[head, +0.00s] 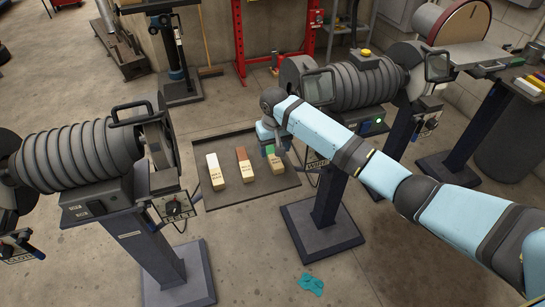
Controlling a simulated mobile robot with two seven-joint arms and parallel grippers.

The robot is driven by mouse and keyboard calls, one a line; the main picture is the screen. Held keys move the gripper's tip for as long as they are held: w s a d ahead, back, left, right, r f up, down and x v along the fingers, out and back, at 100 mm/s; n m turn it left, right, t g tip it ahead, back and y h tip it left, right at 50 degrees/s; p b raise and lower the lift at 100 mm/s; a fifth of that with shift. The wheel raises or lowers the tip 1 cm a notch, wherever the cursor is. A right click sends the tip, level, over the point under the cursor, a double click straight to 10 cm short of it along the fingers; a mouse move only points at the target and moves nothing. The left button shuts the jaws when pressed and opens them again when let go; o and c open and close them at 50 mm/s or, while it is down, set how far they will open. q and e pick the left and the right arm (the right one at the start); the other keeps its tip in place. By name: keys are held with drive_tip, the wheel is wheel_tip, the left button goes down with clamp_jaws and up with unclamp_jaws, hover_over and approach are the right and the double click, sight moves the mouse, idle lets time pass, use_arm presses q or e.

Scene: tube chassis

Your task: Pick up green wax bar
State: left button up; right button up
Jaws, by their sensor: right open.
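The green wax bar (270,150) lies on a dark flat tray (228,197) on the floor, between two grinding machines. Its near part has a tan labelled wrap; its far end shows green beneath my gripper. My right gripper (268,143) is open at the far, green end of the bar, partly covering it. I cannot tell whether the fingers are around the bar or still above it. My left gripper is not in view.
A white bar (213,163) and a brown bar (242,158) lie left of the green one. Ribbed grinders on pedestals stand left (75,155) and right (350,85). A teal cloth (311,284) lies on the floor.

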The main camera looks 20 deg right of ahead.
sight(274, 156)
drive_tip(key=f, duration=0.5)
drive_tip(key=shift+w, duration=0.2)
drive_tip(key=c, duration=1)
drive_tip(key=shift+r, duration=0.1)
